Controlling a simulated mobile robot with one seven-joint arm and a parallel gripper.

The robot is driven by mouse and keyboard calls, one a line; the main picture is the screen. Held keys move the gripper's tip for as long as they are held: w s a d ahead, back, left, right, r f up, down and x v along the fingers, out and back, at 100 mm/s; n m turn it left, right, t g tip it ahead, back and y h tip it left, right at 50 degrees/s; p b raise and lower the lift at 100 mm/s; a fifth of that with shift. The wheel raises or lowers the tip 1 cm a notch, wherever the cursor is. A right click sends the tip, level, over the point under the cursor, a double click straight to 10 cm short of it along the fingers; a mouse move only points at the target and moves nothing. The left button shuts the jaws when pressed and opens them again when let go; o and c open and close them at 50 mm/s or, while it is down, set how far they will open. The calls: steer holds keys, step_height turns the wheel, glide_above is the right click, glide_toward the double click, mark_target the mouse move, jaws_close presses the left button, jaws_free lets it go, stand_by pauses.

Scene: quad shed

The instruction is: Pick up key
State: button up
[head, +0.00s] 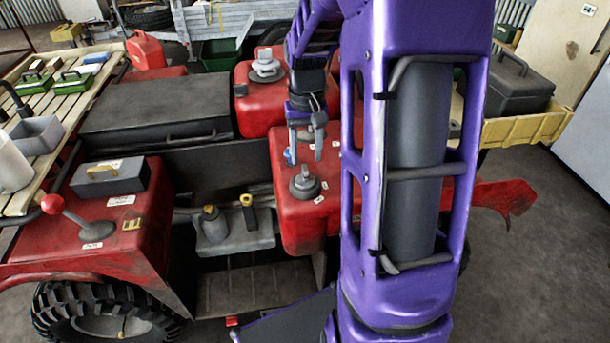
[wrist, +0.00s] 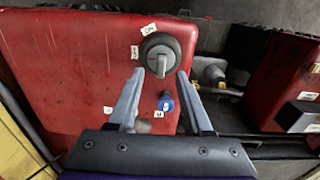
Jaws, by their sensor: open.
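What looks like the key (wrist: 166,102) is a small blue-headed piece on the red bodywork (wrist: 75,70). In the wrist view it lies between my gripper's (wrist: 160,76) two fingers, nearer the right one, below a grey round knob (wrist: 160,58). In the head view a bit of blue (head: 288,154) shows by the left finger, partly hidden. My gripper (head: 305,158) is open and points down over the red bodywork, with nothing held. I cannot tell how high the fingertips are above the key.
The grey knob (head: 304,183) stands up close to the fingertips. A grey filler cap (head: 267,67) rises behind. Yellow-topped pedals or levers (head: 247,200) sit in the footwell to the left. A black seat (head: 155,105) and slatted rack (head: 60,105) are farther left.

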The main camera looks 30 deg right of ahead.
mark_target(305, 168)
steer(key=shift+w+f+b, duration=0.15)
steer(key=shift+f+b, duration=0.3)
steer(key=shift+f, duration=2.2)
jaws_close()
